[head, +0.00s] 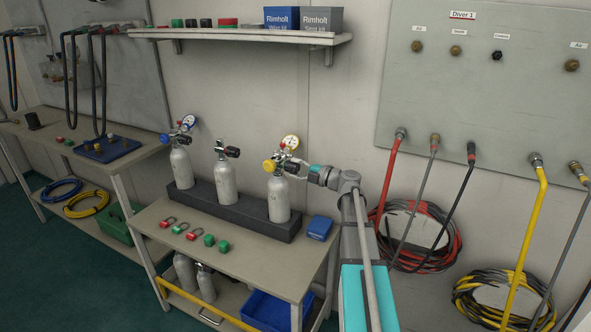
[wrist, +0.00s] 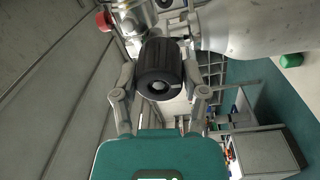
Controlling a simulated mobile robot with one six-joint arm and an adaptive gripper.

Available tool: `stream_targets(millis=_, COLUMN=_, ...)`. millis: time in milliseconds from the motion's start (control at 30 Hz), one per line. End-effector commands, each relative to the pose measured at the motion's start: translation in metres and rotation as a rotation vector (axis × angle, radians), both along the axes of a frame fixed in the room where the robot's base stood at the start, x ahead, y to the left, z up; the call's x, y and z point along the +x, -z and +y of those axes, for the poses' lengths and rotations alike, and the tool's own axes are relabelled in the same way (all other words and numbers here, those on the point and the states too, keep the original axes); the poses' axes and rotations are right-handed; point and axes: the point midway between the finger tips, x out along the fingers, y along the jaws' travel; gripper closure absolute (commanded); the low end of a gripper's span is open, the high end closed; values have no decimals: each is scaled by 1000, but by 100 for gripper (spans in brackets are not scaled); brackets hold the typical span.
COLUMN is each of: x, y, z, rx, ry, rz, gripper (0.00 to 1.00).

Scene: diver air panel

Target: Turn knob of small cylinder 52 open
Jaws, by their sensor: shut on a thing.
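Three small pale grey cylinders stand upright in a dark rack (head: 240,212) on the bench. My gripper (head: 300,167) reaches from the right to the valve of the rightmost cylinder (head: 279,198), which carries a yellow fitting and a gauge. In the wrist view my gripper (wrist: 160,75) is shut on a black ribbed knob (wrist: 160,70), one finger on each side. The cylinder body (wrist: 245,28) lies beside the knob there. The left cylinder (head: 181,168) and the middle cylinder (head: 226,182) have their own valves with black knobs. No cylinder number is legible.
On the bench in front of the rack lie several red and green small parts (head: 192,236). A blue box (head: 319,228) stands at its right end. A shelf (head: 240,37) hangs above. Red, grey and yellow hoses (head: 393,165) hang from the panel at right.

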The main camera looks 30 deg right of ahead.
Motion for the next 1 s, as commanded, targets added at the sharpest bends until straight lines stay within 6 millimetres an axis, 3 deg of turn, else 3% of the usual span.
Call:
stream_targets(millis=600, x=0, y=1, z=0, rx=-54, ry=0, rz=-39, gripper=91)
stream_targets(millis=633, x=0, y=1, z=0, rx=-54, ry=0, rz=-39, gripper=42)
stream_targets(millis=800, x=0, y=0, z=0, rx=-52, ry=0, rz=-39, gripper=10)
stream_targets(millis=1000, x=0, y=0, z=0, rx=-51, ry=0, rz=-38, gripper=8)
